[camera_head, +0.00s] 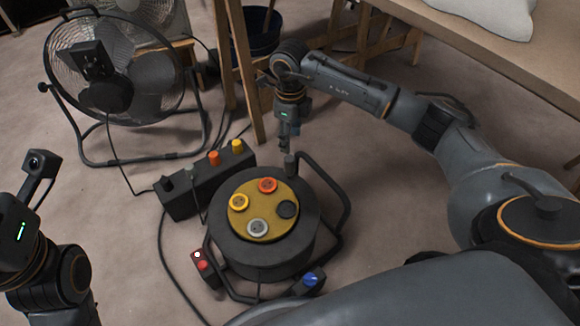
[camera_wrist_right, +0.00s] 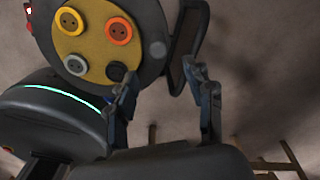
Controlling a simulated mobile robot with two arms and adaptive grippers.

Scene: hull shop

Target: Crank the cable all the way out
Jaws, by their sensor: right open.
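The cable reel (camera_head: 262,262) is a dark drum standing on the floor in the head view. Its yellow face (camera_head: 262,230) carries several round sockets, and it also shows in the right wrist view (camera_wrist_right: 95,45). A short upright crank knob (camera_head: 290,164) rises at its far rim; in the right wrist view a pale round spot that may be the knob (camera_wrist_right: 158,48) lies ahead of the fingers. My right gripper (camera_head: 289,146) hangs just above the knob, open and apparently empty, its fingers spread in the wrist view (camera_wrist_right: 165,88). My left arm shows at the left edge, its fingers out of view.
A dark tube frame (camera_head: 345,200) surrounds the reel. A power strip (camera_head: 190,190) with coloured plugs lies left of it. Black cables run over the floor. A fan (camera_head: 115,85), a wooden trestle (camera_head: 238,70), a dark bucket (camera_head: 262,38) and a table (camera_head: 480,55) stand behind.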

